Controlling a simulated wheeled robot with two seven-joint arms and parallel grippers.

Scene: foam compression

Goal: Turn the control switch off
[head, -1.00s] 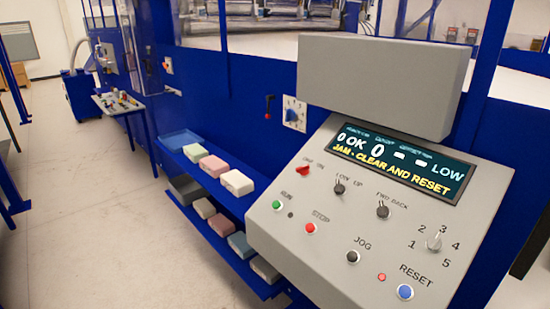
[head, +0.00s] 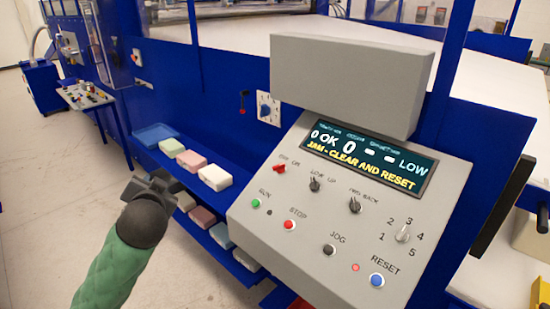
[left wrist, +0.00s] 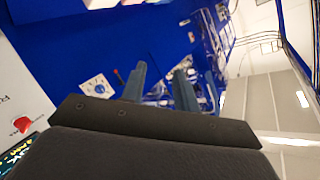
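The control switch (head: 279,168) is a small red knob under an off/on label at the upper left of the grey control panel (head: 300,245). Its exact angle is too small to tell. The same red knob shows at the left edge of the left wrist view (left wrist: 22,124). My left gripper (head: 160,180) is in the air left of the panel, apart from the switch. In the left wrist view its two fingers (left wrist: 160,85) are spread with nothing between them. My right gripper is not in view.
The panel display (head: 364,162) reads "JAM - CLEAR AND RESET". Other knobs and buttons, such as the green run button (head: 256,203) and red stop button (head: 289,224), sit close by. Foam blocks (head: 215,177) lie on blue shelves left of the panel. A rotary switch (head: 266,107) is on the blue wall.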

